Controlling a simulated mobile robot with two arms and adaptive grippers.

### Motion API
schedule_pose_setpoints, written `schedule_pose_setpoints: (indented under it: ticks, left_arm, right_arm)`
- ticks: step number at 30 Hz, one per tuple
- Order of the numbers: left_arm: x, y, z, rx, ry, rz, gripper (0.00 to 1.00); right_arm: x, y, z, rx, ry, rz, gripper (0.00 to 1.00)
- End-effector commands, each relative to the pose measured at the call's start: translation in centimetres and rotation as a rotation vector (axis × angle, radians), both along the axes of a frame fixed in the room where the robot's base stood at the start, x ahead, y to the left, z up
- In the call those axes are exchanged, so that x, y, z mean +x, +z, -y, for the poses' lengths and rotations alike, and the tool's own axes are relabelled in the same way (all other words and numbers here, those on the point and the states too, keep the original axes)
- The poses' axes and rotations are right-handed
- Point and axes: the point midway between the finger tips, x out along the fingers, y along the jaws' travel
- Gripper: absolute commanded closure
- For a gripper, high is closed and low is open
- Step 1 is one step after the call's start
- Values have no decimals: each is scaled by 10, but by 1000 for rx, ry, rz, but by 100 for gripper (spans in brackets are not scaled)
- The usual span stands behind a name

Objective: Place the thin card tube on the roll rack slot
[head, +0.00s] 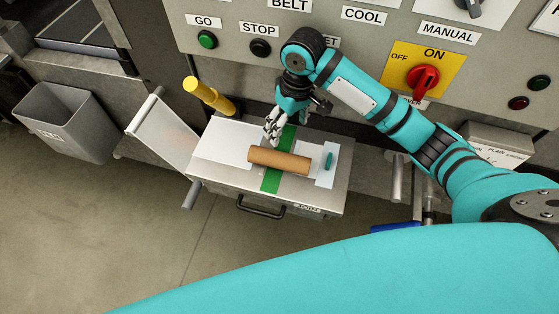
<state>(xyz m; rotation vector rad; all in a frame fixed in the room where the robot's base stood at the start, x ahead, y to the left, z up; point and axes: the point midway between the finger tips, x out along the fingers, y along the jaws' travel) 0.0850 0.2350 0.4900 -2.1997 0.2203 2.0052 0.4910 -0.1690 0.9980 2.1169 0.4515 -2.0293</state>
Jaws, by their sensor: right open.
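A brown card tube (280,161) lies on its side on the grey top of a small bench (222,184), across a green stripe. My right gripper (271,137) is open and empty, just behind and above the tube's left half. Its fingers point down, and I cannot tell whether they touch the tube. I cannot clearly make out the roll rack slot in this view. My left gripper is not in view.
A small teal object (328,161) lies on a pale patch right of the tube. A control panel with a red switch (423,78) rises behind. A grey bin (62,122) stands left.

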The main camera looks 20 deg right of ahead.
Motion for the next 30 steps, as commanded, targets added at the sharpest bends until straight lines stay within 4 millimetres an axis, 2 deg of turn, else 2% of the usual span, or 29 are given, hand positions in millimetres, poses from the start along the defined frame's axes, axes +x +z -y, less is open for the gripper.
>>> schedule_pose_setpoints:
  ticks: [3, 6, 9, 13, 17, 27, 30]
  left_arm:
    - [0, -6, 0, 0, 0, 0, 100]
    - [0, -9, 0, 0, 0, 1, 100]
    - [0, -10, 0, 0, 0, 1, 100]
    - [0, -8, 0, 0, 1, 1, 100]
    - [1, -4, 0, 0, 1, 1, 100]
    - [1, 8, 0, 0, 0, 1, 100]
    - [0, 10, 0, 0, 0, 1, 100]
  right_arm:
    - [4, 9, -3, -46, 277, 12, 21]
    - [5, 16, -3, -77, 462, 12, 21]
    - [6, 20, -4, -95, 581, 9, 21]
    - [5, 17, -4, -102, 638, 4, 21]
    - [4, -5, -3, -103, 641, -1, 21]
    - [4, -76, -4, -102, 637, 2, 21]
    - [5, -90, -4, -101, 637, 5, 21]
